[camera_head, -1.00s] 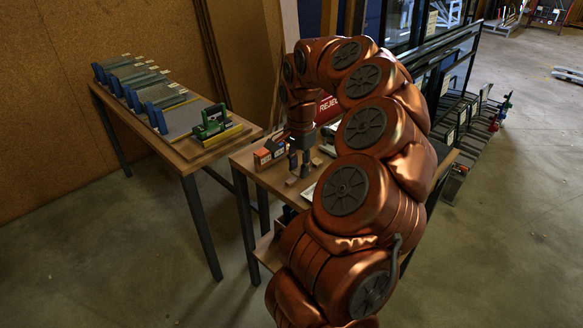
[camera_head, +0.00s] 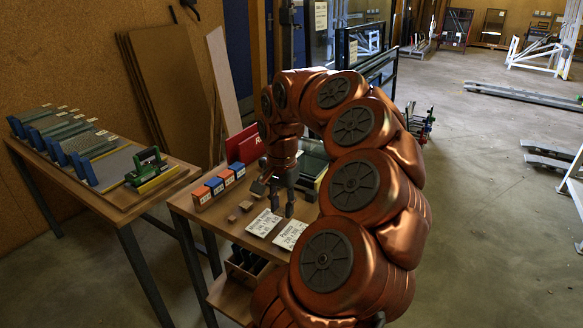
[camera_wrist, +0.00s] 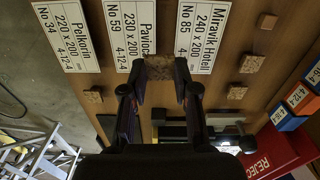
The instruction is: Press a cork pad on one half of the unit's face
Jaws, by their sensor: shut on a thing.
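My gripper (camera_head: 281,208) is over the brown bench (camera_head: 222,228), fingers pointing down. In the wrist view my gripper (camera_wrist: 158,78) is shut on a small cork pad (camera_wrist: 158,67) between its fingertips. Other cork pads lie loose on the bench, one (camera_wrist: 252,64) right of the gripper and one (camera_wrist: 93,95) to its left. In the head view, loose pads (camera_head: 246,206) show left of the gripper. A dark glassy panel (camera_head: 313,163) stands behind the gripper, partly hidden by my arm; I cannot tell whether it is the unit.
White label cards (camera_head: 263,223) lie on the bench front. Orange and blue blocks (camera_head: 214,186) and a red reject board (camera_head: 244,145) are at its left and back. A side table (camera_head: 104,205) holds grey panels with blue blocks and a green-handled tool (camera_head: 147,165).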

